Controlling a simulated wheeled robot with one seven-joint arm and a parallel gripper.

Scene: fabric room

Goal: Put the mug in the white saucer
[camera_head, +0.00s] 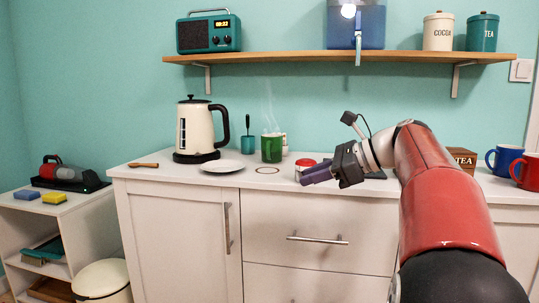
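A green mug (271,148) stands on the white counter, with faint steam above it. The white saucer (222,166) lies empty on the counter to the left of the mug and nearer the front edge. A blue mug (503,161) and a red mug (528,172) stand at the far right. My gripper (308,176) is over the counter's front edge, to the right of the green mug and apart from it. Its dark purple fingers point left. I cannot tell whether they are apart, and no held thing shows.
A cream kettle (198,132) stands behind the saucer. A red-lidded jar (303,165) sits just behind my gripper. A thin ring mark (268,170) lies in front of the green mug. A wooden shelf (280,56) runs above. The counter's front-left area is mostly clear.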

